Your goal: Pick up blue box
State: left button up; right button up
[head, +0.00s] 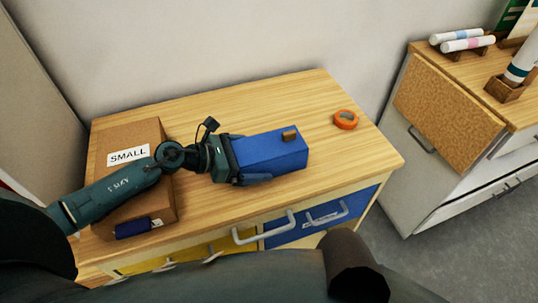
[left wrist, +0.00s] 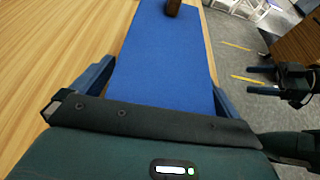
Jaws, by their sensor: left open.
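The blue box (head: 270,152) lies on the wooden top of the cabinet, with a small brown piece (head: 290,135) on its upper face. My left gripper (head: 262,158) reaches it from the left, with its fingers open along the box's two long sides. In the left wrist view, the blue box (left wrist: 165,60) fills the space between the fingers of my left gripper (left wrist: 160,85). I cannot tell whether the fingers touch it. What looks like my right gripper (left wrist: 280,82) shows small and dark at the right of that view, away from the box.
A cardboard box (head: 105,180) labelled SMALL lies under my left forearm. An orange tape roll (head: 346,119) sits right of the blue box. The wooden top (head: 240,105) is clear behind it. Drawer handles (head: 264,229) stick out in front. Another cabinet (head: 440,115) stands at right.

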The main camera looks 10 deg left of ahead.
pick_arm(q)
jog(key=shift+c, duration=0.3)
jog(key=c, duration=1)
jog(key=shift+r, duration=0.15)
